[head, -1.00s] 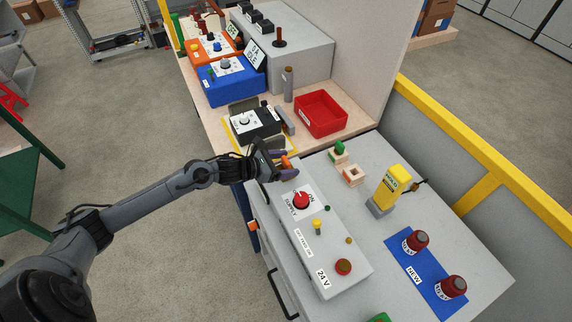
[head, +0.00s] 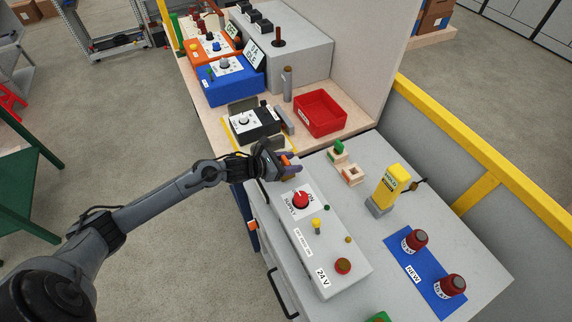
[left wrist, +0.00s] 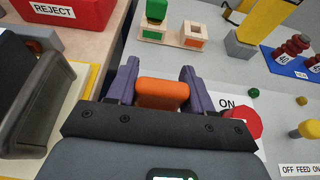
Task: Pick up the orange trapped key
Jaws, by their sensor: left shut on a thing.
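The orange trapped key (left wrist: 162,94) is a rounded orange block between the two purple fingers of my left gripper (left wrist: 161,85) in the left wrist view. My left gripper is shut on it. In the head view the key shows as a small orange patch (head: 287,160) at the tip of my left gripper (head: 289,163), at the far end of the grey 24 V box (head: 330,262). I cannot tell whether the key still touches the box. My right gripper is in neither view.
A red knob (head: 300,200) marked ON sits close to my left gripper. A wooden holder (head: 350,174) with a green block (head: 339,147) stands to the right. A yellow padlock-like post (head: 388,185), a red reject tray (head: 320,114) and a black unit (head: 254,124) are nearby.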

